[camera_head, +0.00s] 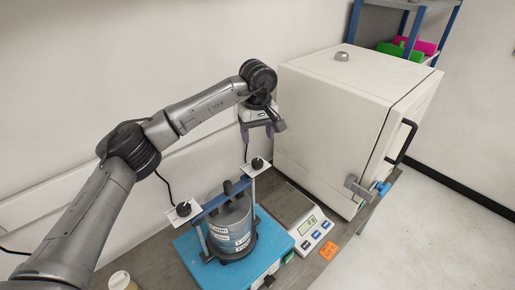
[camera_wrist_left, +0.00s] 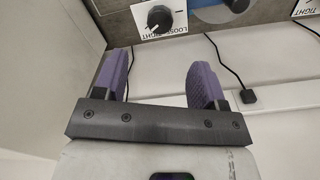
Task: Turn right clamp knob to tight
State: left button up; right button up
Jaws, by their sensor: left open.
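The right clamp knob (camera_head: 257,163) is black and sits on a white card at the right end of the blue clamp bar (camera_head: 213,200). My left gripper (camera_head: 257,139) is open and empty, fingers down, just above and behind this knob and apart from it. In the left wrist view a black knob (camera_wrist_left: 160,18) on a LOOSE/TIGHT card, apparently the right one, lies beyond the purple fingertips (camera_wrist_left: 160,68). Its pointer setting is too small to tell. The left clamp knob (camera_head: 183,209) stands at the bar's other end. My right gripper is not in view.
A grey labelled cylinder (camera_head: 231,228) stands under the bar on a blue base (camera_head: 190,250). A balance (camera_head: 312,228) and a white oven (camera_head: 325,110) stand to the right. A jar (camera_head: 121,281) is at the lower left. The wall is close behind.

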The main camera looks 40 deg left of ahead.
pick_arm(q)
jog(key=shift+r, duration=1.9)
jog(key=shift+d, duration=0.1)
